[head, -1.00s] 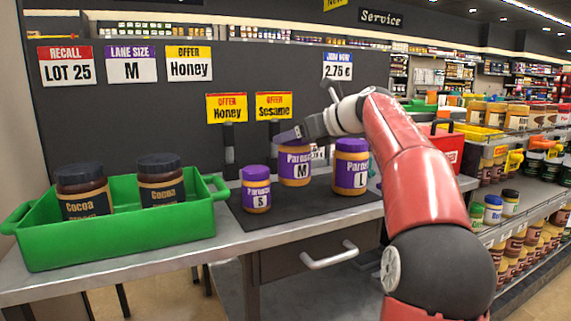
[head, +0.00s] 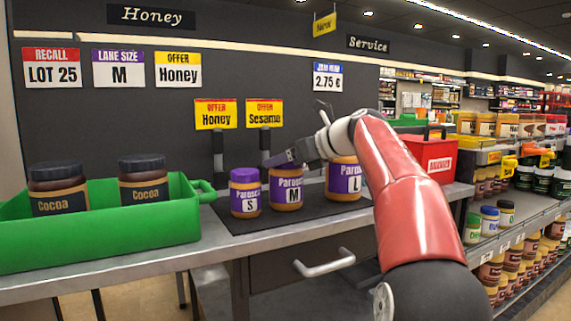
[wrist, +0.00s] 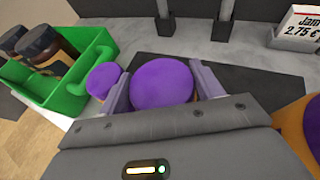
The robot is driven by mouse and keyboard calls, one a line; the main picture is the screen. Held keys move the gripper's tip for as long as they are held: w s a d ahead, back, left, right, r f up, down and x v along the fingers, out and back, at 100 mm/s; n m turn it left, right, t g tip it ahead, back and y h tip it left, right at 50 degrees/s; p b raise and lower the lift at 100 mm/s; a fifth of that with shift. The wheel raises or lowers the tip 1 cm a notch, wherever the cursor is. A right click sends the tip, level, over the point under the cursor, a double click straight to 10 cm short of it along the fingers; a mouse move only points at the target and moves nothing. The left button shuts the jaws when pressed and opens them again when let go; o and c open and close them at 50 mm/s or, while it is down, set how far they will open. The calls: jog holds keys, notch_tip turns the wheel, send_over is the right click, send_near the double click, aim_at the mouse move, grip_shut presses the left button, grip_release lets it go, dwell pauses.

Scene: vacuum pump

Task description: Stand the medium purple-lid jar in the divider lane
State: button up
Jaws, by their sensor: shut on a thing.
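The medium purple-lid jar (head: 286,188), labelled M, is upright between the small jar (head: 245,192), labelled S, and the large jar (head: 343,180), labelled L. My gripper (head: 290,158) is shut on it from above; in the wrist view the fingers lie on both sides of its purple lid (wrist: 163,82). Its base is level with the row on the dark mat (head: 222,212); I cannot tell whether it touches. Two dark upright posts (head: 217,150) (head: 265,145) stand behind the jars, apart from the held jar.
A green tray (head: 120,228) with two cocoa jars (head: 57,189) (head: 143,181) stands at the left. The small jar's lid (wrist: 104,79) is close to my left finger. A price card (wrist: 299,27) stands at the right. Dark mat between held jar and posts is clear.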

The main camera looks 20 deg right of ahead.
jog(key=o, duration=1.9)
jog(key=shift+f, duration=0.1)
